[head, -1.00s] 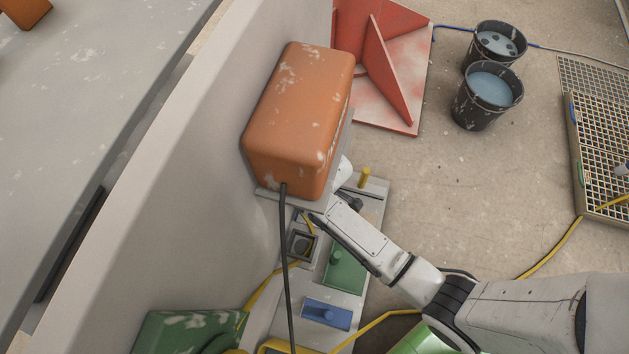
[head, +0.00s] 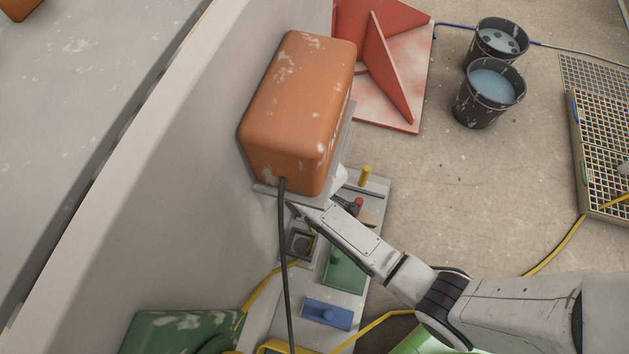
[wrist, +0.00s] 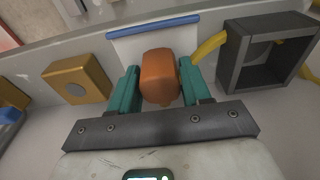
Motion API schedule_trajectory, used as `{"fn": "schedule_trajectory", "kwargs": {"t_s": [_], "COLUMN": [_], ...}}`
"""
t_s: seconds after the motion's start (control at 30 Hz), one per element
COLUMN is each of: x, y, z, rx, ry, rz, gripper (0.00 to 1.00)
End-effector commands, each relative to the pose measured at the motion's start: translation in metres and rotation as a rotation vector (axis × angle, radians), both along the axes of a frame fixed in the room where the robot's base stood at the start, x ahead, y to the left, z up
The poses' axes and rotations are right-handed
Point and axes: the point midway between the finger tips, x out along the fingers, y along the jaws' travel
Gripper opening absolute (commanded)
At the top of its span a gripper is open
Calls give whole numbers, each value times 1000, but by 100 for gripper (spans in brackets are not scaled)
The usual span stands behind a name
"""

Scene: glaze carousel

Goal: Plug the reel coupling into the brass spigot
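An orange rounded piece, which looks like the reel coupling (wrist: 159,77), sits between my gripper's teal fingers (wrist: 158,82) in the wrist view. Both fingers appear to touch its sides. A yellow hose (wrist: 209,46) runs from beside it toward an open grey box. In the head view my gripper (head: 296,210) is beside the orange machine housing, and the coupling is hidden there. A brass-coloured block (wrist: 76,84) with a grey round face is left of the gripper in the wrist view. I cannot tell whether it is the spigot.
The open grey box (wrist: 228,65) stands right of my gripper. The big orange housing (head: 293,125) overhangs the panel, with a black cable (head: 284,265) hanging down. A yellow post (head: 366,172), green block (head: 345,270) and blue block (head: 327,314) stand on the panel. Buckets (head: 489,95) stand on the floor.

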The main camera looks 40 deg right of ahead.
Motion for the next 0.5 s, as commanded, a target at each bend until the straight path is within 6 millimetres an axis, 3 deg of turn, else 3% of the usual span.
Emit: {"fn": "schedule_trajectory", "kwargs": {"t_s": [0.3,0.5], "x": [0,0], "y": [0,0], "z": [0,0], "rx": [0,0], "ry": [0,0], "rz": [0,0], "gripper": [16,16]}}
